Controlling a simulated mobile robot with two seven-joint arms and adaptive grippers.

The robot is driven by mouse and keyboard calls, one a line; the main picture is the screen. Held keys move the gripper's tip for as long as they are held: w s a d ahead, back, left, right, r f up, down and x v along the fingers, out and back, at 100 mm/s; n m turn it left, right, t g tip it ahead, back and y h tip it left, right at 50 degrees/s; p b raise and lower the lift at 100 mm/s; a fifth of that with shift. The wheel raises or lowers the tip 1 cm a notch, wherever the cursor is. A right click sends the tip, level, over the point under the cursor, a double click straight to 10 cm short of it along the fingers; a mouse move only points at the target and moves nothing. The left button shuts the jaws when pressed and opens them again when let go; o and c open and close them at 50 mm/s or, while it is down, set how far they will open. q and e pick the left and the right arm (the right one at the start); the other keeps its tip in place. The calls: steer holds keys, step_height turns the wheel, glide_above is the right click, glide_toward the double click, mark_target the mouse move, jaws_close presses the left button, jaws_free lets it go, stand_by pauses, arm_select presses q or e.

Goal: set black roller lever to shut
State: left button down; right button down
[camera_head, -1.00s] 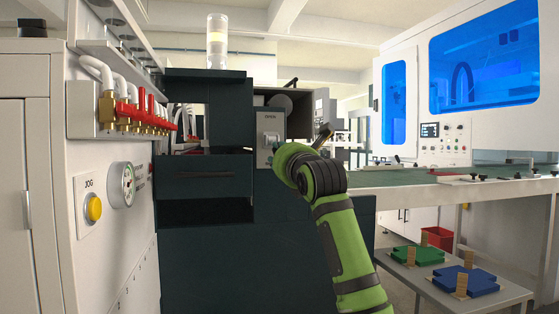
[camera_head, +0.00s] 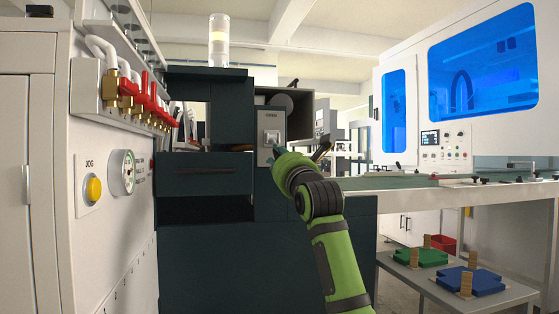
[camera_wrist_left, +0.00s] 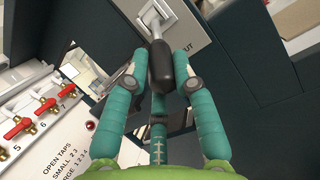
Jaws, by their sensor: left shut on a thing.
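The black roller lever (camera_wrist_left: 160,62) shows in the left wrist view as a dark grip on a bright metal stem. It comes off a light plate (camera_wrist_left: 188,32), where the letters "UT" can be read. In the head view the plate (camera_head: 265,153) is on the front of the dark machine. My left gripper (camera_wrist_left: 160,80) is shut on the lever's black grip, with teal fingers on both sides of it. In the head view my left gripper (camera_head: 278,152) is at the plate, and the green wrist hides part of it. My right gripper is in neither view.
At the left, a white cabinet carries red-handled taps (camera_head: 147,107), a yellow JOG button (camera_head: 94,188) and a gauge (camera_head: 128,172). A dark drawer (camera_head: 204,177) is left of the plate. A green-topped conveyor (camera_head: 400,183) runs to the right.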

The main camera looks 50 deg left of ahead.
arm_select(q)
steer(key=shift+w, duration=0.15)
steer(key=c, duration=1.3)
jaws_free()
steer(key=shift+o, duration=1.1)
steer(key=shift+w+f, duration=0.1)
steer(key=shift+f, duration=0.05)
steer(key=shift+d, duration=0.1)
steer(key=v, duration=1.2)
steer(key=shift+f, duration=0.1)
